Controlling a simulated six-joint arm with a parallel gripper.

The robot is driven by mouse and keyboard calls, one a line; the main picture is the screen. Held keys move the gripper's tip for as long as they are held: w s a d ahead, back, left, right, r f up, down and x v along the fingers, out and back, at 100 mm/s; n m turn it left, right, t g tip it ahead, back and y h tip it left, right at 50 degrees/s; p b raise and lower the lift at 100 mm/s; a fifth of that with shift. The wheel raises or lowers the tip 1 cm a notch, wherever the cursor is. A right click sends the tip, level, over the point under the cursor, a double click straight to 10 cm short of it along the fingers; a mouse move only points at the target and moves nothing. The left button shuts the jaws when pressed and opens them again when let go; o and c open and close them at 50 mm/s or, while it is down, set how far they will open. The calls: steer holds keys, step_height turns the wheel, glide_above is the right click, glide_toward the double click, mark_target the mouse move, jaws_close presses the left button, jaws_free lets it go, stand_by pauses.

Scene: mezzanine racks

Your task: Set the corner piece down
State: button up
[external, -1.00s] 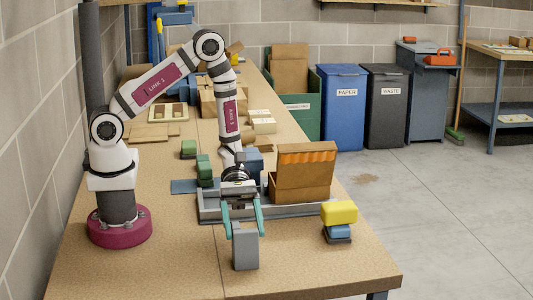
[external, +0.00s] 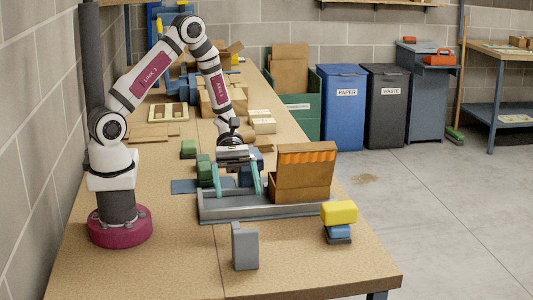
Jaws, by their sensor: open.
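The corner piece (external: 245,248) is a grey, upright block with a thin raised edge at its left. It stands on the bare tabletop near the front edge. My gripper (external: 237,192) is open and empty, its two teal fingers spread apart over the left part of the grey tray (external: 290,211). It is behind the corner piece and clear of it.
A brown box (external: 302,183) with an orange-edged lid stands in the tray. Yellow (external: 339,211) and blue blocks are stacked right of it. Green blocks (external: 203,165) stand left of my gripper. The front left of the table is free.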

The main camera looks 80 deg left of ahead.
steer(key=s+r+m+g+y, duration=0.3)
steer(key=s+r+m+y, duration=0.15)
steer(key=s+m, duration=0.3)
steer(key=s+a+r+m+t+y, duration=0.2)
steer(key=s+a+r+m+y, duration=0.4)
steer(key=m, duration=1)
steer(key=s+a+y, duration=0.3)
steer(key=a+y, duration=0.1)
steer(key=shift+s+a+t+y, duration=0.15)
steer(key=shift+s+t+y, duration=0.15)
steer(key=shift+t+y, duration=0.1)
